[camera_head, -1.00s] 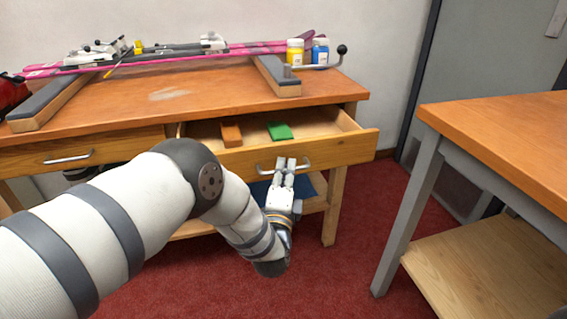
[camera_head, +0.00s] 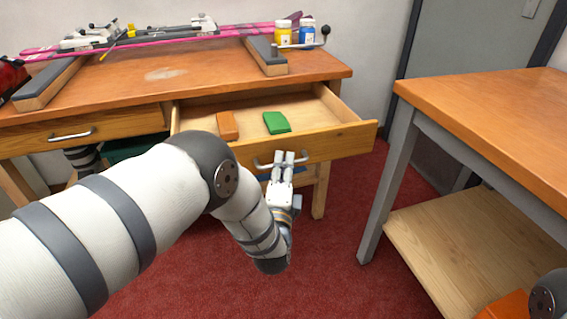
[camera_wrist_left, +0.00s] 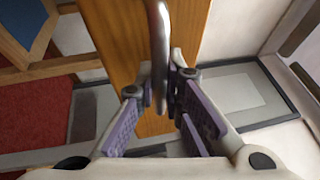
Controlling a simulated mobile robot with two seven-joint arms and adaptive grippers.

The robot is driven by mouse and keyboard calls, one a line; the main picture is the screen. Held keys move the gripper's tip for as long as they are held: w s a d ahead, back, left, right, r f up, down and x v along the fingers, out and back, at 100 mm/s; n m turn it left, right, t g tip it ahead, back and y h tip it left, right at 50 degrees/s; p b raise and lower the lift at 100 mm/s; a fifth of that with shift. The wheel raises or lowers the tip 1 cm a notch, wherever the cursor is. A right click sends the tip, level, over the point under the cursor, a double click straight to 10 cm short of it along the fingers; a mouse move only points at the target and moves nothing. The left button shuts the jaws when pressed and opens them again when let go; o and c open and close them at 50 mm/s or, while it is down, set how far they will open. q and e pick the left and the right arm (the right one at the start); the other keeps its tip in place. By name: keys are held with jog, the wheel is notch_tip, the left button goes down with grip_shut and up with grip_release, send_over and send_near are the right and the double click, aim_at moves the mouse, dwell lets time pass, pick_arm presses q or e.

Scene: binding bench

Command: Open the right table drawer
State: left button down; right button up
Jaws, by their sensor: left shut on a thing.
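The right table drawer (camera_head: 335,143) is pulled well out from the wooden bench. Inside it lie an orange block (camera_head: 227,125) and a green block (camera_head: 277,122). My left gripper (camera_head: 289,158) is at the drawer's metal handle (camera_head: 262,163) and shut on it. In the left wrist view the handle bar (camera_wrist_left: 158,45) runs between the finger pads of the gripper (camera_wrist_left: 163,95), with the wooden drawer front (camera_wrist_left: 185,25) behind it. My arm hides part of the drawer's left front. My right gripper is not seen.
The left drawer (camera_head: 40,137) is shut. The bench top (camera_head: 190,75) carries pink skis (camera_head: 140,40), a yellow jar (camera_head: 283,32) and a blue jar (camera_head: 307,32). A second table (camera_head: 490,100) with a lower shelf stands at the right. Red carpet (camera_head: 325,235) is clear between them.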

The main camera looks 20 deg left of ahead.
pick_arm(q)
jog(key=c, duration=1.7)
grip_release()
jog(key=shift+s, duration=0.1)
jog(key=v, duration=1.2)
